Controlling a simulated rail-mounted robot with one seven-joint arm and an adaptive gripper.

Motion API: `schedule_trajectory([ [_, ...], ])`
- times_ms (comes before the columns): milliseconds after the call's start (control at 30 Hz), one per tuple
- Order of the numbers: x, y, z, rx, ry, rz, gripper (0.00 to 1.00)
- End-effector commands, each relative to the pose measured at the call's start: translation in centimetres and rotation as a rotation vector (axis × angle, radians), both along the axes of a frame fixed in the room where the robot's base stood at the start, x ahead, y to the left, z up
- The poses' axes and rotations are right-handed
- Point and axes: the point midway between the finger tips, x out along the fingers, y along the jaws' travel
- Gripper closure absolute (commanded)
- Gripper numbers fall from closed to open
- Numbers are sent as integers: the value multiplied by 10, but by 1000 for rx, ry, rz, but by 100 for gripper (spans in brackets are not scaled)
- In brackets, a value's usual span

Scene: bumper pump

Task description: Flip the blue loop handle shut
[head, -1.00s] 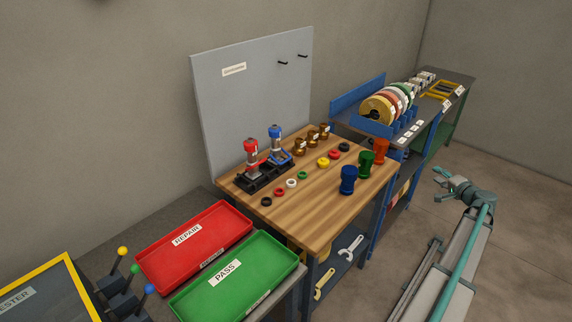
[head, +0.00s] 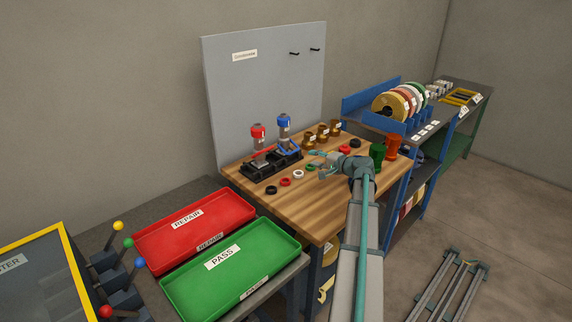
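The blue loop handle (head: 292,151) sits low on the front of the blue-capped pump (head: 284,128), which stands upright in the black fixture (head: 258,176) on the wooden bench. The loop sticks out toward the bench's front. Its exact angle is too small to tell. The red-capped pump (head: 258,136) stands to its left in the same fixture, with a red handle. My gripper (head: 313,163) is just right of the blue handle, over the bench, pointing left. Its fingers look spread and empty, and apart from the handle.
Small rings, such as a white one (head: 298,174), lie in front of the fixture. Brass parts (head: 322,133) stand behind my gripper. Green (head: 377,152) and orange (head: 392,146) cups stand to the right. The red tray (head: 150,240) and green tray (head: 180,285) are at front left.

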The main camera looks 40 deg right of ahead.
Motion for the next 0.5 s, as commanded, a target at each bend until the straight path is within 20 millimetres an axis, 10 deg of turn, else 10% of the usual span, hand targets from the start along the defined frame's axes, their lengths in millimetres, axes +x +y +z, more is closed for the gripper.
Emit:
schedule_trajectory([
  [500,52,-21,-23,102,-41,-3,62],
])
